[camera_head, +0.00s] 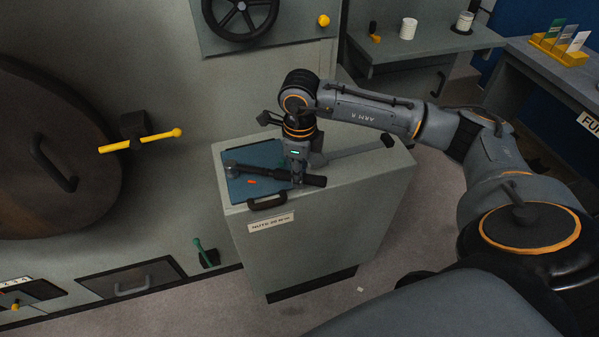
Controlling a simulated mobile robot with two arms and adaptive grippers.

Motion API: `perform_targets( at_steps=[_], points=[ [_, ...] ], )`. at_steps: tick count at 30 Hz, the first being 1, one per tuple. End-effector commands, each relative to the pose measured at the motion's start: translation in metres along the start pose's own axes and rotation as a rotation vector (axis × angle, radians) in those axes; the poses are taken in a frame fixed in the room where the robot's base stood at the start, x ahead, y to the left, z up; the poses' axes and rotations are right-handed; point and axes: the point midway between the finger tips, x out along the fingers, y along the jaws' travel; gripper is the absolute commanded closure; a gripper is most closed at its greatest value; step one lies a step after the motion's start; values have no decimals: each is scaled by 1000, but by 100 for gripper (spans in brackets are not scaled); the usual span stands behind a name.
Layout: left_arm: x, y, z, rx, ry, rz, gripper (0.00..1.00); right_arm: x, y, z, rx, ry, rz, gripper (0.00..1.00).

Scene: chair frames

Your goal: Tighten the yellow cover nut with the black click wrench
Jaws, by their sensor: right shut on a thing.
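My right gripper (298,180) points down over the grey cabinet top and is shut on the black click wrench (262,172). The wrench lies nearly level across the blue mat, its head (231,167) to the left and its thick black grip (315,181) to the right. I cannot tell whether it touches the mat. No yellow nut can be made out clearly. A yellow bar with a ball end (150,138) sits on a black block on the machine wall, beside the big round dark cover (45,150). My left gripper is not in view.
The blue mat (250,155) has an orange mark. A handwheel (240,10) and yellow knob (323,20) are above. A side bench (425,48) holds white cups.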

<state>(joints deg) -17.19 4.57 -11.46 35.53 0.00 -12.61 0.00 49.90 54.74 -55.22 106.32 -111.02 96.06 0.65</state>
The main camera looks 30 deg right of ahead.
Motion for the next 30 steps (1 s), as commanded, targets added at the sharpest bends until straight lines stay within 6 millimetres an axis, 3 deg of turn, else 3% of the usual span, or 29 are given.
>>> perform_targets(
  at_steps=[17, 30],
  points=[
    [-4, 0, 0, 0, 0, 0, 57, -9, -1, 1, 1, -3, -2, 100],
    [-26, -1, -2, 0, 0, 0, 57, -50, -1, 1, 0, -4, -2, 100]
  ],
)
